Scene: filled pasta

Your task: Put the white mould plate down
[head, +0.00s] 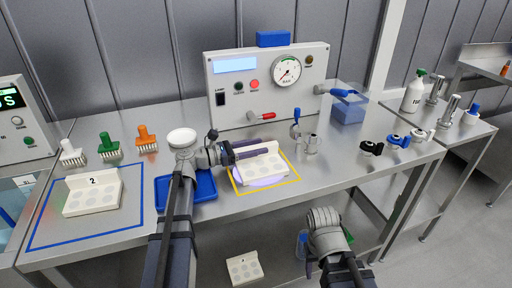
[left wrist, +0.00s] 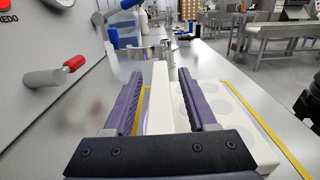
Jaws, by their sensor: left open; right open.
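A white mould plate (head: 262,171) with round recesses lies flat inside the yellow square on the steel table, over a pale lilac disc. My left gripper (head: 264,150) reaches in from the left at the plate's upright back wall. In the left wrist view the open purple fingers (left wrist: 160,80) stand on either side of that white wall (left wrist: 160,98). A gap shows on the left side; contact on the right side is hard to tell. My right arm hangs low in front of the table, and its fingers cannot be seen.
A second mould plate (head: 93,196), marked 2, lies in the blue square. A blue tray (head: 190,190) sits under my left arm. The gauge machine (head: 265,88) with a red-handled lever (head: 262,115) stands behind. Metal fittings (head: 310,144) are close on the right. Another plate (head: 243,268) is below.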

